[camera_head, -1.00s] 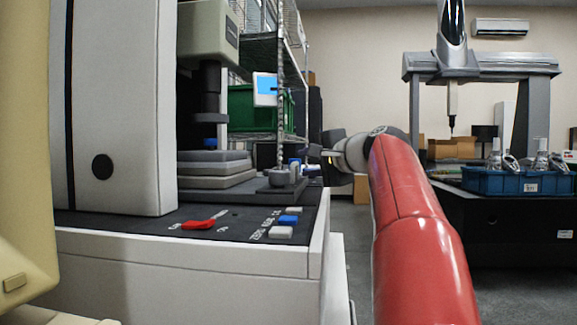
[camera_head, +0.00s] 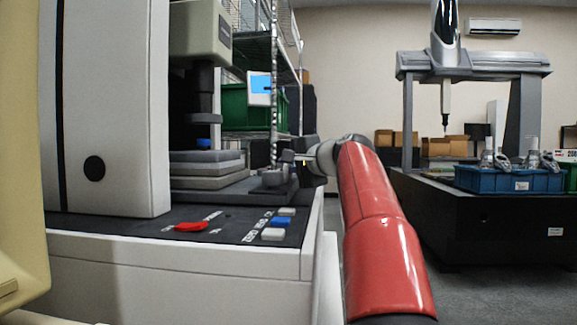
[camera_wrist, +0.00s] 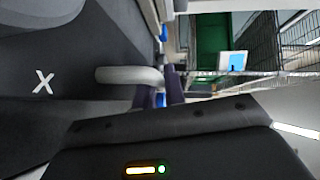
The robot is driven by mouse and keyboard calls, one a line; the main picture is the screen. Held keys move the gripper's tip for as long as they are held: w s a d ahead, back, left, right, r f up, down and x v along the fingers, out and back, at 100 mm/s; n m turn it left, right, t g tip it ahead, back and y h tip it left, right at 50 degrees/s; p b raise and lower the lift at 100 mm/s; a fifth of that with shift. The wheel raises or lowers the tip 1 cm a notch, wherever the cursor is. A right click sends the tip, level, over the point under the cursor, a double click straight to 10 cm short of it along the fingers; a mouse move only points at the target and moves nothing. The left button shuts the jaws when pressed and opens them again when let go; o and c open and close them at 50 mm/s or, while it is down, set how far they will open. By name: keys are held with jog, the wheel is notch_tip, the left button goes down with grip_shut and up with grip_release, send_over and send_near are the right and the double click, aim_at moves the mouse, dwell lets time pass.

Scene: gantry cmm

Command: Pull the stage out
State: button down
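The stage (camera_head: 208,168) is a stack of grey plates on a dark base under the column of the pale machine on the left. A grey knob-like handle (camera_head: 275,178) stands at the right end of that base. My gripper (camera_head: 303,161) is at the end of the red arm, close to the handle's right side. In the wrist view the grey rounded handle (camera_wrist: 130,75) reaches towards the dark gripper parts (camera_wrist: 174,84), beside a white X on the dark surface. Whether the fingers touch or enclose the handle is unclear.
The machine's front panel has a red switch (camera_head: 191,227) and a blue button (camera_head: 281,222). A wire shelf with a green bin (camera_head: 232,108) stands behind. A gantry machine with a blue crate (camera_head: 510,179) is at the right; open floor lies between.

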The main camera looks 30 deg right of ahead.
jog(key=s+d+p, duration=0.1)
jog(key=s+d, duration=0.5)
jog(key=d, duration=0.4)
jog(key=shift+s, duration=0.4)
jog(key=c, duration=1.5)
grip_release()
jog(key=v, duration=0.7)
jog(key=shift+s+d, duration=0.1)
jog(key=shift+s, duration=0.25)
